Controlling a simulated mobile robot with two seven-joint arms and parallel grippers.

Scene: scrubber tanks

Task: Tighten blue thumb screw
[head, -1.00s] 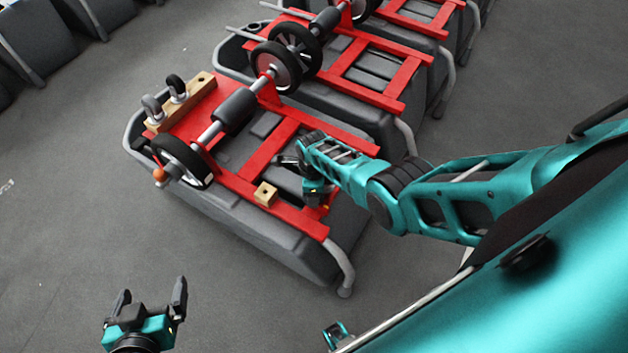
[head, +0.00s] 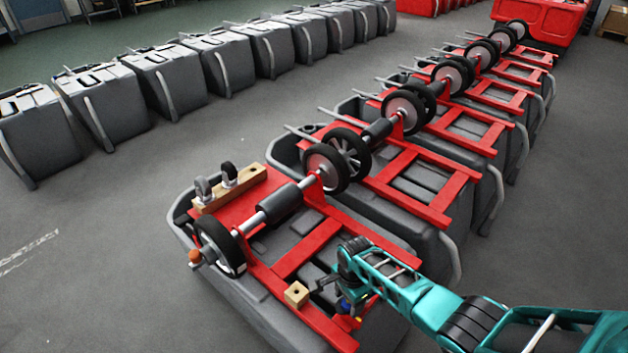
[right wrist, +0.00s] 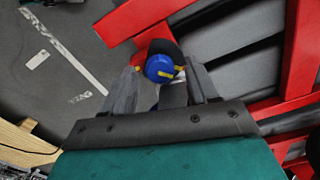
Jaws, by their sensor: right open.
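The blue thumb screw (right wrist: 158,67) shows in the right wrist view, a round blue head with yellow marks and a dark part behind it. It lies between the fingertips of my right gripper (right wrist: 163,70), which is open around it. Contact with the fingers cannot be told. In the head view my right gripper (head: 328,288) is low over the nearest tank's red frame (head: 302,250), beside a small wooden block (head: 297,294). My left gripper is out of the head view.
The nearest grey tank (head: 262,307) carries a roller with a black wheel (head: 218,246) and an orange knob (head: 195,257). A wooden block with casters (head: 228,190) lies at its far end. More tanks stand in a row behind. Open floor (head: 90,270) lies left.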

